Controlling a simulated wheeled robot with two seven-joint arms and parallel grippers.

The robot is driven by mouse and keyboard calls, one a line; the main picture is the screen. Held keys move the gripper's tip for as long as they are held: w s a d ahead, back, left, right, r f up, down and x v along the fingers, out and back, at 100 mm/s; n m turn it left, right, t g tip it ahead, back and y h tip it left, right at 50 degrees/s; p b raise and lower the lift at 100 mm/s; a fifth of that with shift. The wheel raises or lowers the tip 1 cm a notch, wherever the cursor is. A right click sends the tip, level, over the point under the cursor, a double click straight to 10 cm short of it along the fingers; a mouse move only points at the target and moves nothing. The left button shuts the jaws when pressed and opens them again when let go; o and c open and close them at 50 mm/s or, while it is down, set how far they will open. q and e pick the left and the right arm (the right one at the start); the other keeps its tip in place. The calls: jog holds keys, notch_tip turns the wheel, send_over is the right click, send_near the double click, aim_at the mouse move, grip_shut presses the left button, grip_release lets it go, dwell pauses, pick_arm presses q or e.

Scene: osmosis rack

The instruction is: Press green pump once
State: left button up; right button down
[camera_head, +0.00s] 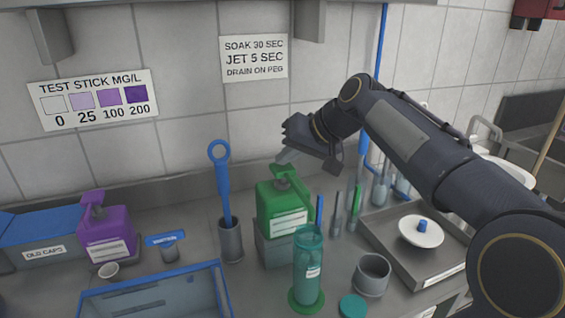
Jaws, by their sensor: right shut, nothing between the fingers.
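The green pump bottle (284,214) with a white label stands upright on a grey block (275,248) near the middle of the counter. Its green pump head and spout point up and to the right. My right gripper (284,158) is shut and empty, just above the pump head. In this single view I cannot tell whether its fingertips touch the pump head. My left gripper is not in view.
A purple pump bottle (106,232) stands at the left. A blue-handled tool rises from a grey cup (231,241). A blue-rimmed bin (155,292) is at the front left, and a grey tray (397,252) is at the right.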

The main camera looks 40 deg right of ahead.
jog(key=shift+f, duration=0.1)
dwell(0.4)
jog(key=shift+r+p, duration=1.15)
jog(key=shift+r, duration=0.1)
jog(key=shift+r, duration=0.1)
notch_tip(320, 180, up, 5)
jog(key=p, duration=0.4)
dwell(0.3)
